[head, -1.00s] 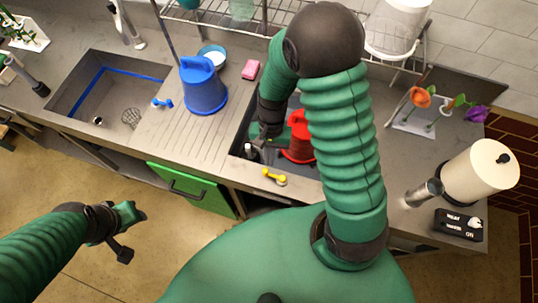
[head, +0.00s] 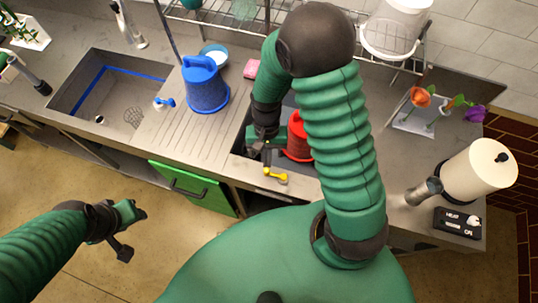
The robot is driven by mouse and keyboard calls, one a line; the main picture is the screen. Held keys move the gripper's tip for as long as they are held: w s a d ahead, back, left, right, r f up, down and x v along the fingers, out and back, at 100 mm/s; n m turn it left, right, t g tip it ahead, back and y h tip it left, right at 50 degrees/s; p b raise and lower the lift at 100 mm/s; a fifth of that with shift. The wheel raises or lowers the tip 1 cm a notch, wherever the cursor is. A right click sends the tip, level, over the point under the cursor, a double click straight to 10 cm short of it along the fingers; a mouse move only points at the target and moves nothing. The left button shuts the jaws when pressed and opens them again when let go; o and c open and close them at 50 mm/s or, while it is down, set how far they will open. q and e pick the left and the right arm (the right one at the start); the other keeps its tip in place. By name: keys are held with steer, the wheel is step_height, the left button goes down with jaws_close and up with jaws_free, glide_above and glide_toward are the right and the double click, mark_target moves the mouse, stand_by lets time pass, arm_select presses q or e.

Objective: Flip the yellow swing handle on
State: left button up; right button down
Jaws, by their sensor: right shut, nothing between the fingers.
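The yellow swing handle (head: 276,177) lies on the front ledge of the right-hand sink, its long side running left to right. My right gripper (head: 267,162) is shut and empty. It points down just above and behind the handle's left end; I cannot tell whether it touches it. My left gripper (head: 131,222) hangs over the floor at the lower left, away from the counter, and its jaws are too unclear to read.
A red vessel (head: 297,140) stands in the right-hand sink, partly hidden by my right arm. A blue jug (head: 205,88) stands on the drainboard, with a small blue handle (head: 165,103) left of it. A green cabinet door (head: 190,188) is below. A control box (head: 459,223) sits at the right.

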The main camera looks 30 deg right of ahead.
steer(key=shift+s+a+r+n, duration=0.1)
steer(key=shift+a+n, duration=0.3)
steer(key=shift+s+a+n+h+p, duration=0.2)
steer(key=shift+a+n+h+p, duration=0.15)
steer(key=shift+n+p, duration=0.35)
steer(key=n, duration=0.1)
steer(key=s+a+n+p, duration=0.1)
steer(key=n, duration=0.1)
steer(key=shift+h, duration=0.35)
steer(key=s+n, duration=0.1)
steer(key=a+n+p, duration=0.1)
steer(key=n, duration=0.1)
steer(key=shift+s+a+n+h, duration=0.1)
steer(key=shift+s+n+h, duration=0.2)
steer(key=shift+s+h, duration=0.1)
arm_select(q)
steer(key=v, duration=0.3)
steer(key=p+v, duration=0.1)
steer(key=v, duration=0.1)
steer(key=shift+s+a+f, duration=0.15)
steer(key=shift+s+a, duration=0.05)
steer(key=shift+s, duration=0.1)
arm_select(e)
steer(key=s+n, duration=0.2)
steer(key=n, duration=0.1)
steer(key=s+n+h, duration=0.1)
steer(key=shift+s+a+n, duration=0.1)
steer(key=shift+a+n, duration=0.2)
steer(key=shift+s, duration=0.1)
